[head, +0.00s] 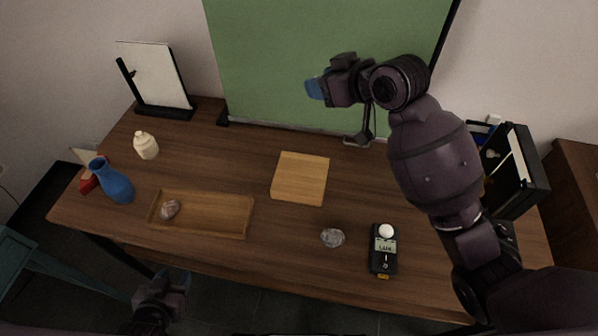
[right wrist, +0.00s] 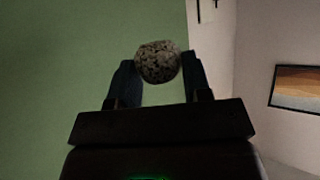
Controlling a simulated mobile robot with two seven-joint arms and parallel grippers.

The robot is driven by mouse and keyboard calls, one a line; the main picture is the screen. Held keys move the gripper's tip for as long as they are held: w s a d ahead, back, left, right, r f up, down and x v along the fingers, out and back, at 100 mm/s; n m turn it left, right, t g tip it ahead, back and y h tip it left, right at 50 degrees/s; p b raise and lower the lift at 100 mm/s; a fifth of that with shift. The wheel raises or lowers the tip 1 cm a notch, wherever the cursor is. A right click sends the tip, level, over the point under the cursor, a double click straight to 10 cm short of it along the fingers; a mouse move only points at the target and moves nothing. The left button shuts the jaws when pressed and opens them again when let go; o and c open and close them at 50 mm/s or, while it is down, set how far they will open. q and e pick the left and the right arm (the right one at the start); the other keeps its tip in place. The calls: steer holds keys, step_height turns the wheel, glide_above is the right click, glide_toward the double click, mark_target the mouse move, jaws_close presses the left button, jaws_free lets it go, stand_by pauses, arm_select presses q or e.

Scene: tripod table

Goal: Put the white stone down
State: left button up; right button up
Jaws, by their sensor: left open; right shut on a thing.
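The white stone (right wrist: 158,62) is pale with dark speckles. My right gripper is shut on it, with the stone between its fingertips in the right wrist view. In the head view my right gripper (head: 316,88) is raised high in front of the green board, well above the table, and the stone is hidden there. My left gripper (head: 174,281) is open and empty, low at the table's front edge. A light wooden board (head: 300,178) lies bare at the middle of the table. A wooden tray (head: 220,213) to its left holds a brownish stone (head: 170,209).
On the table (head: 235,160), a grey stone (head: 332,237) lies left of a light meter (head: 383,250). A black case (head: 512,170) stands right. Table around the board is free.

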steer(key=shift+s+a+f+n+g+y, duration=0.45)
steer(key=shift+a+n+g+y, duration=0.2)
steer(key=shift+n+g, duration=0.45)
steer(key=shift+s+a+f+n+g+y, duration=0.3)
steer(key=shift+s+a+n+g+y, duration=0.35)
steer(key=shift+n+g, duration=0.5)
steer(key=shift+s+a+f+n+g+y, duration=0.45)
steer(key=shift+a+n+g, duration=0.25)
steer(key=shift+n+g, duration=0.4)
steer(key=b, duration=0.2)
glide_above(302, 174)
step_height(302, 174, down, 15)
steer(key=shift+r, duration=0.1)
steer(key=shift+f, duration=0.65)
step_height(302, 174, down, 4)
steer(key=shift+r+b, duration=0.2)
steer(key=shift+b, duration=0.35)
arm_select(q)
steer(key=shift+w+d+f, duration=0.1)
steer(key=shift+w+f, duration=0.05)
steer(key=shift+f, duration=0.4)
steer(key=shift+w+d+f, duration=0.1)
steer(key=shift+w+f, duration=0.05)
steer(key=shift+f, duration=0.35)
arm_select(e)
steer(key=shift+r, duration=0.1)
arm_select(q)
steer(key=shift+s, duration=0.1)
